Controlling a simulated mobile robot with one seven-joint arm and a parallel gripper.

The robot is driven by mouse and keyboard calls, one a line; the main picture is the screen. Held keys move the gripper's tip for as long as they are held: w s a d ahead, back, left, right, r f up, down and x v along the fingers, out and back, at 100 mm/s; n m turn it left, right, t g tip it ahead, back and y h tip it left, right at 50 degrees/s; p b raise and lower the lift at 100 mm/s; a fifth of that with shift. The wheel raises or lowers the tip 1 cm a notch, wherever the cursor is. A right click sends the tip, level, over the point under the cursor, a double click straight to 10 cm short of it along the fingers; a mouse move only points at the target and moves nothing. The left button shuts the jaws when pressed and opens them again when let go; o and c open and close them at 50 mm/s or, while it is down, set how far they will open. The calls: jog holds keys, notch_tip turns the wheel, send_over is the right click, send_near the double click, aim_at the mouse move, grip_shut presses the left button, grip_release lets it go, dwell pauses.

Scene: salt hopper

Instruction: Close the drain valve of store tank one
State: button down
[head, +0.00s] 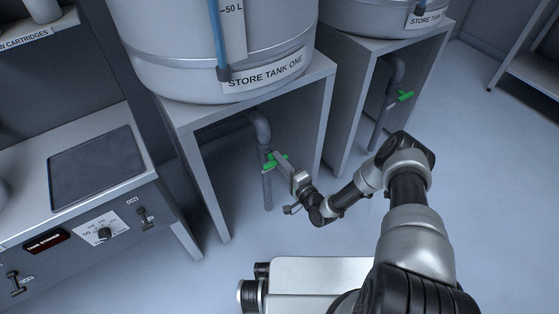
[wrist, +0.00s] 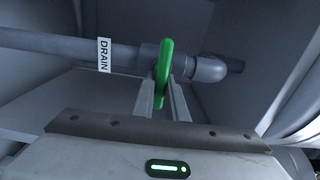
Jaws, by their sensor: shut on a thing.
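Store tank one (head: 215,50) stands on a grey stand, with its name label on the front. Its drain pipe (head: 260,126) bends down under the tank and carries a green valve handle (head: 271,164). My gripper (head: 279,161) is at this handle, under the stand's front opening. In the wrist view, my gripper (wrist: 162,96) has one finger on each side of the green handle (wrist: 164,66) and is shut on it. The handle's long side points away from me there, across the grey pipe (wrist: 60,45) with its DRAIN tag (wrist: 104,55). The fingers hide part of the valve body.
Store tank two (head: 385,15) stands to the right, with its own green valve handle (head: 405,96) under it. A counter (head: 95,150) with a dark plate, knob and switches is at the left. The stand's side panel (head: 312,120) is close to my gripper. Open floor lies to the right.

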jog(key=c, duration=1.8)
grip_release()
jog(key=shift+o, duration=0.2)
jog(key=p+v, duration=0.1)
jog(key=v, duration=1.6)
jog(key=shift+s+d, duration=0.1)
jog(key=shift+d, duration=0.05)
